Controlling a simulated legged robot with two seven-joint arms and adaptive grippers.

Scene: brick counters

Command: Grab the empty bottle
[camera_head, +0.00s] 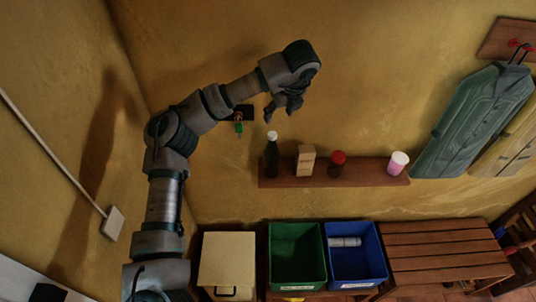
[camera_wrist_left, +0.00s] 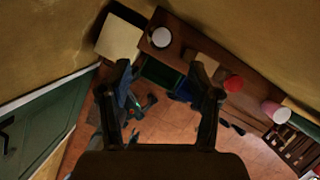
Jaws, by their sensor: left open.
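A dark bottle with a white cap (camera_head: 271,158) stands upright at the left end of the wooden wall shelf; I cannot tell whether it is empty. Its white cap (camera_wrist_left: 161,38) shows from above in the left wrist view, beyond and between my fingertips. My left gripper (camera_head: 281,108) is open and empty, just above the bottle and apart from it, fingers pointing down. Both of its fingers (camera_wrist_left: 160,72) frame the lower middle of the wrist view. My right gripper is not in view.
The shelf (camera_head: 320,182) also holds a tan box (camera_head: 305,160), a red-lidded jar (camera_head: 337,164) and a pink-and-white container (camera_head: 398,164). Below stand a cream bin (camera_head: 227,262), a green bin (camera_head: 297,230), a blue bin (camera_head: 373,262) holding a cylinder, and a slatted bench (camera_head: 440,253).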

